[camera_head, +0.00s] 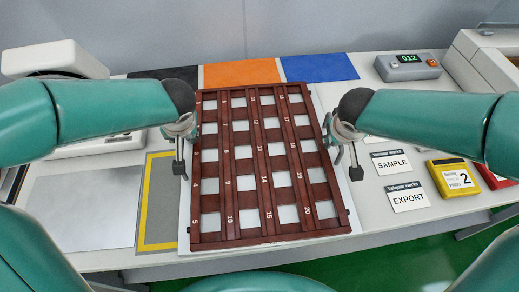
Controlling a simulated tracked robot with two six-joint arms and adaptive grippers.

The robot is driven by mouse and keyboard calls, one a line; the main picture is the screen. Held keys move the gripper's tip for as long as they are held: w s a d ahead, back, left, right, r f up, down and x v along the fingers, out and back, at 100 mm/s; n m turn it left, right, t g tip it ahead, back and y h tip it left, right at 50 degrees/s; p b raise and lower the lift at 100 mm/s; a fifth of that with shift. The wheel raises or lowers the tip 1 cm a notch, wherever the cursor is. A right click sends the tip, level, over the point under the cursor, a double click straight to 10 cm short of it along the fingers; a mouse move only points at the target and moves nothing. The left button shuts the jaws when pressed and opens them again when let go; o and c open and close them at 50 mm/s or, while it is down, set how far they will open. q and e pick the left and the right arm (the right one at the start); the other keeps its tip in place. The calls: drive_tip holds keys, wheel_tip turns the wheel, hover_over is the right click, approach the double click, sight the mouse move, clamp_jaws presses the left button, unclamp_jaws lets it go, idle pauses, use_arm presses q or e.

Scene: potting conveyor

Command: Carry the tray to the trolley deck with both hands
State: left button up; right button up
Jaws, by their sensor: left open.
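The tray (263,239) is a dark red-brown open grid with numbered slots, lying flat on a pale surface at the middle of the table. White shows through its openings. My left gripper (179,160) is open at the tray's left edge, in the upper half, with its fingers pointing down. My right gripper (346,163) is beside the tray's right edge at a similar height; its finger gap is hard to make out. I cannot tell whether either gripper touches the tray. No trolley deck can be made out.
Black, orange (241,72) and blue (319,67) mats lie along the back. A control box (407,66) reading 012 stands back right. SAMPLE (391,162) and EXPORT (407,196) cards and a yellow device (453,178) lie on the right. A yellow-bordered area (157,200) lies left of the tray.

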use_arm(q)
drive_tip(key=shift+c, duration=0.3)
use_arm(e)
drive_tip(key=shift+c, duration=0.3)
use_arm(q)
clamp_jaws()
use_arm(e)
clamp_jaws()
use_arm(q)
drive_tip(key=shift+r, duration=0.2)
use_arm(e)
drive_tip(key=shift+w+r, duration=0.1)
drive_tip(key=shift+r, duration=0.1)
